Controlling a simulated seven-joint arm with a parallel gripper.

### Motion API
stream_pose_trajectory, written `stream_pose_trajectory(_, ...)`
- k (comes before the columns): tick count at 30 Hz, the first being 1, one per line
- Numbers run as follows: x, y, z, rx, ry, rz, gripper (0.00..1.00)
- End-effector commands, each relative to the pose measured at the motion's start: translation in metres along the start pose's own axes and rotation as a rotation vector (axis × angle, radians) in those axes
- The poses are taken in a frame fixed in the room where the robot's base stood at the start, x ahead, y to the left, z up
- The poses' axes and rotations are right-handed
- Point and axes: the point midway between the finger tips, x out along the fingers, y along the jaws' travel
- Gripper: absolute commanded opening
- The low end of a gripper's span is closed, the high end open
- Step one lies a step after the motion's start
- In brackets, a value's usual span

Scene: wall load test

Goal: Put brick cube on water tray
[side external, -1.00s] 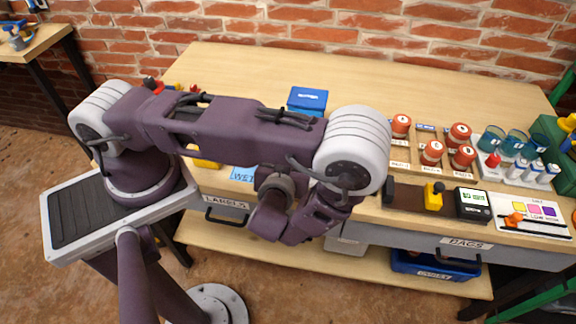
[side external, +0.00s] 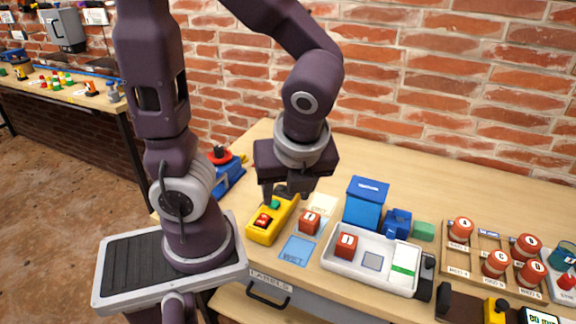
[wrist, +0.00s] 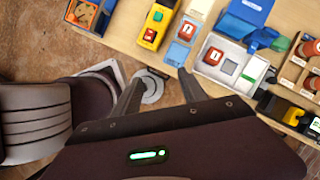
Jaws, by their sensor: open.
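Two brick-red cubes with white faces show. One cube (side external: 309,222) stands on a pale card beside the blue WET card (side external: 297,250); it also shows in the wrist view (wrist: 187,31). The other cube (side external: 346,246) sits in the left part of a white tray (side external: 372,281), probably the water tray, which also holds a grey square and a green-and-white strip. The tray shows at upper right in the wrist view (wrist: 238,78). My gripper (side external: 287,192) is open and empty, above the bench near the yellow box and first cube. Its fingers (wrist: 160,82) are apart.
A yellow box (side external: 267,228) with red and green parts stands left of the first cube. A blue container (side external: 365,202), a small blue object (side external: 397,223) and a green block (side external: 424,231) stand behind the tray. Lidded red jars (side external: 497,263) are at right.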

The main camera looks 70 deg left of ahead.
Motion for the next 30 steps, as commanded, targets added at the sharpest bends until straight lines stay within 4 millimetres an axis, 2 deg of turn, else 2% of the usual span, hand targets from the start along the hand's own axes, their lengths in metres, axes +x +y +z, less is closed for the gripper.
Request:
stream_pose_trajectory(1, -0.016, 0.006, 0.004, -0.367, 0.114, -0.052, 0.50)
stream_pose_trajectory(3, -0.037, 0.010, 0.003, -0.846, 0.280, -0.089, 0.50)
stream_pose_trajectory(6, -0.063, 0.012, 0.004, -1.355, 0.493, -0.102, 0.50)
stream_pose_trajectory(9, -0.079, 0.012, 0.005, -1.640, 0.637, -0.094, 0.50)
stream_pose_trajectory(13, -0.086, 0.012, 0.005, -1.752, 0.699, -0.082, 0.50)
stream_pose_trajectory(30, -0.086, 0.012, 0.005, -1.744, 0.695, -0.082, 0.50)
